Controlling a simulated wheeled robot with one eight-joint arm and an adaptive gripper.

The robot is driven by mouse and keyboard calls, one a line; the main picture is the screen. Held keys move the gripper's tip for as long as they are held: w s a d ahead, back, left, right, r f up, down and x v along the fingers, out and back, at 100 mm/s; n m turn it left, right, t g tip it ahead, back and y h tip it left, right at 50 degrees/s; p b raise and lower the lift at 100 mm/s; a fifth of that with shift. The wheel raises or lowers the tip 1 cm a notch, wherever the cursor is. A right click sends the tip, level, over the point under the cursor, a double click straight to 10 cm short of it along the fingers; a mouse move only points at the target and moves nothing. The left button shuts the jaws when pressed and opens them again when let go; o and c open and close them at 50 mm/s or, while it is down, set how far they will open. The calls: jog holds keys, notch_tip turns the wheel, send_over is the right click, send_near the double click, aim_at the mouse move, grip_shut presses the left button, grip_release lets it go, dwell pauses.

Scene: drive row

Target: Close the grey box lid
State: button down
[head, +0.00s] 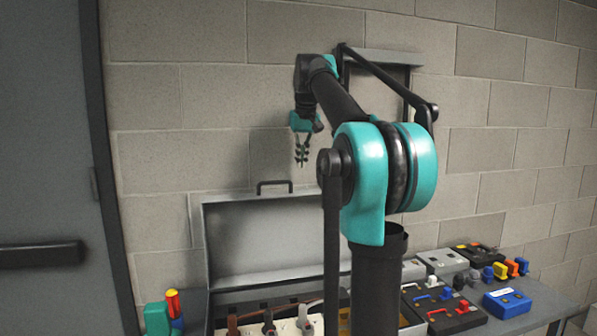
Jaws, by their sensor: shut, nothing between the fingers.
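The grey box (222,319) stands on the bench with its grey lid (268,238) raised upright against the block wall side. The lid has a dark handle (274,185) on its top edge. Several plugs and pale sockets show inside the box at the bottom of the head view; my arm hides the right part of box and lid. My gripper (301,161) hangs fingers down, shut and empty, above and slightly right of the lid handle. It appears apart from the lid.
A grey door (45,170) with a dark bar is at the left. A teal object (157,318) and a red and yellow item (173,303) sit left of the box. Right of my arm are dark panels (450,312), coloured plugs and a blue box (507,303).

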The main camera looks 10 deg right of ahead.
jog(key=x, duration=0.9)
